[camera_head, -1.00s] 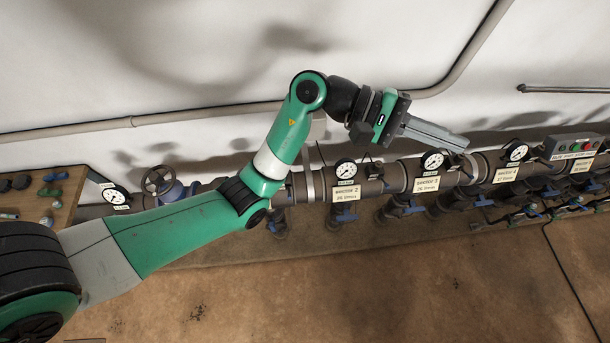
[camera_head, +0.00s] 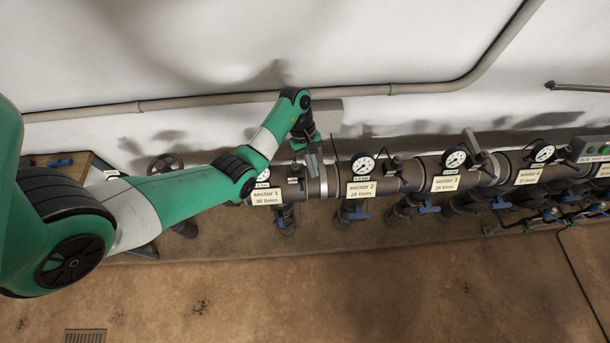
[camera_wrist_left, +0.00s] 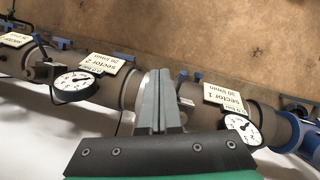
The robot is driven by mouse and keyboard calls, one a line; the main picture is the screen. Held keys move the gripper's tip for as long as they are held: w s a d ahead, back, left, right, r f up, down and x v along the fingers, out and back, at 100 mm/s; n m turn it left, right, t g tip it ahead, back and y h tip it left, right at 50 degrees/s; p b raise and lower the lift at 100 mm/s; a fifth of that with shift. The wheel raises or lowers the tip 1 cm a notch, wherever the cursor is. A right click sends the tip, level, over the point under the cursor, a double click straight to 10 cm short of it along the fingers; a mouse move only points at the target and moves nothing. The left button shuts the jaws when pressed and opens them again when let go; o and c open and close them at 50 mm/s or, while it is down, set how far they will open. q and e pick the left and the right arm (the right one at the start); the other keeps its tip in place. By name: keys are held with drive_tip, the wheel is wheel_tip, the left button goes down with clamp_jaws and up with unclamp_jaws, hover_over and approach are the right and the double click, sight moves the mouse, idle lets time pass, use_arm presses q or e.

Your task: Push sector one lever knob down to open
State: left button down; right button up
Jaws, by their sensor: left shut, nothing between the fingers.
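The sector 1 label (camera_head: 266,196) hangs on the dark manifold pipe (camera_head: 400,177), with a blue lever (camera_head: 281,223) on the valve below it. In the left wrist view the sector 1 label (camera_wrist_left: 223,97) is right of the fingers, with a blue handle (camera_wrist_left: 198,77) near it. My left gripper (camera_head: 315,172) is shut and empty, pointing down at the pipe just right of the sector 1 label. Its fingers (camera_wrist_left: 160,92) show side by side in the left wrist view. I cannot tell whether they touch the pipe. My arm partly covers the sector 1 gauge (camera_head: 262,177).
The sector 2 gauge (camera_head: 362,167) and sector 3 gauge (camera_head: 455,158) stand on the pipe to the right. A conduit (camera_head: 420,88) runs along the white wall behind. A wooden table (camera_head: 65,165) is at the left. The brown floor (camera_head: 400,280) in front is clear.

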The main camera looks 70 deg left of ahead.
use_arm(q)
drive_tip(key=n+b, duration=0.2)
approach(302, 189)
drive_tip(key=shift+s+a+f+p, duration=0.1)
drive_tip(key=shift+s+f+p, duration=0.1)
drive_tip(key=shift+p, duration=0.1)
drive_tip(key=b+x, duration=0.4)
drive_tip(key=x, duration=0.2)
drive_tip(key=shift+w+d+f+b, duration=0.15)
drive_tip(key=shift+d+f+b, duration=0.15)
drive_tip(key=shift+f, duration=0.05)
